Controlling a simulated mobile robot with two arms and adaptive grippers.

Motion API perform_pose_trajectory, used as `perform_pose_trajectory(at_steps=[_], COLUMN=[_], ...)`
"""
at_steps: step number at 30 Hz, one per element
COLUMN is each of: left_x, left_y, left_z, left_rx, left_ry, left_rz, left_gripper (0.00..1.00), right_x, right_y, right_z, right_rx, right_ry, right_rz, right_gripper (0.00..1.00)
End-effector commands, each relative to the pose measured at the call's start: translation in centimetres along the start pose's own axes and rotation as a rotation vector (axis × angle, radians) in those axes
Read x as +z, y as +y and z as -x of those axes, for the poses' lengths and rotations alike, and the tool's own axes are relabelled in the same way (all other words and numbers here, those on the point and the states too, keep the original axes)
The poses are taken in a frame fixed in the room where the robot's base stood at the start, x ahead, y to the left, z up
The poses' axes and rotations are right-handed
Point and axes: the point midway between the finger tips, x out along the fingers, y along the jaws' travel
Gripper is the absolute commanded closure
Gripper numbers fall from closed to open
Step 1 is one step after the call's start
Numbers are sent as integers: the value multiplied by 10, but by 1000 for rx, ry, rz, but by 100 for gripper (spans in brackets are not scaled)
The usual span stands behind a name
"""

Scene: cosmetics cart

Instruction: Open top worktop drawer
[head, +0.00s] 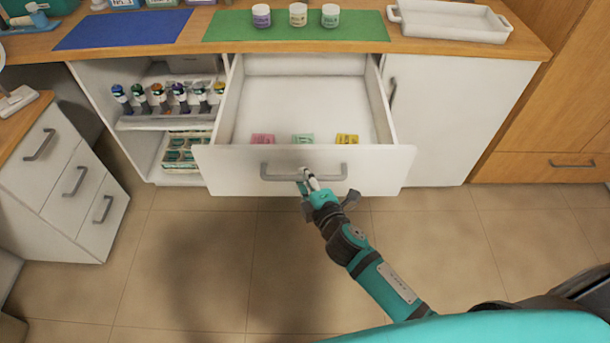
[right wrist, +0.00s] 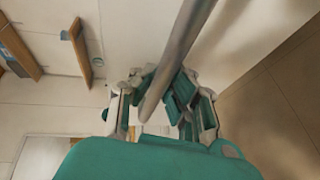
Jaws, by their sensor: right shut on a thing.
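The top worktop drawer (head: 225,172) is pulled out from under the wooden worktop in the head view. Its inside shows, with a pink, a green and a yellow packet (head: 347,139) near the front panel. My right gripper (head: 307,178) is at the middle of the drawer's grey bar handle (head: 333,177) and shut on it. In the right wrist view the handle bar (right wrist: 180,55) runs between the fingers (right wrist: 160,95). My left gripper is not in view.
A green mat (head: 230,30) with three jars (head: 298,15), a blue mat (head: 120,30) and a white tray (head: 450,22) are on the worktop (head: 540,48). Open shelves with several bottles (head: 160,95) are left of the drawer. A white drawer unit (head: 75,180) stands at left. The tiled floor in front is clear.

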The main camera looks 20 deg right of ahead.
Motion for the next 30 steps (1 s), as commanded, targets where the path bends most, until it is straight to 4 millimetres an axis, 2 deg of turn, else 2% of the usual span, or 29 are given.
perform_pose_trajectory(at_steps=[8,9,15,25,30], left_x=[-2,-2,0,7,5], left_y=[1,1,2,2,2], left_z=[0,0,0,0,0], left_rx=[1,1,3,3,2], left_ry=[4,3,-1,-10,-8], left_rz=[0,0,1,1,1], left_gripper=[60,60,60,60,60], right_x=[0,0,0,0,0], right_y=[3,3,2,0,-1], right_z=[0,0,0,4,30], right_rx=[5,5,3,1,-1], right_ry=[0,0,0,0,0], right_rz=[-5,-4,-2,-1,-3], right_gripper=[100,87,62,62,62])
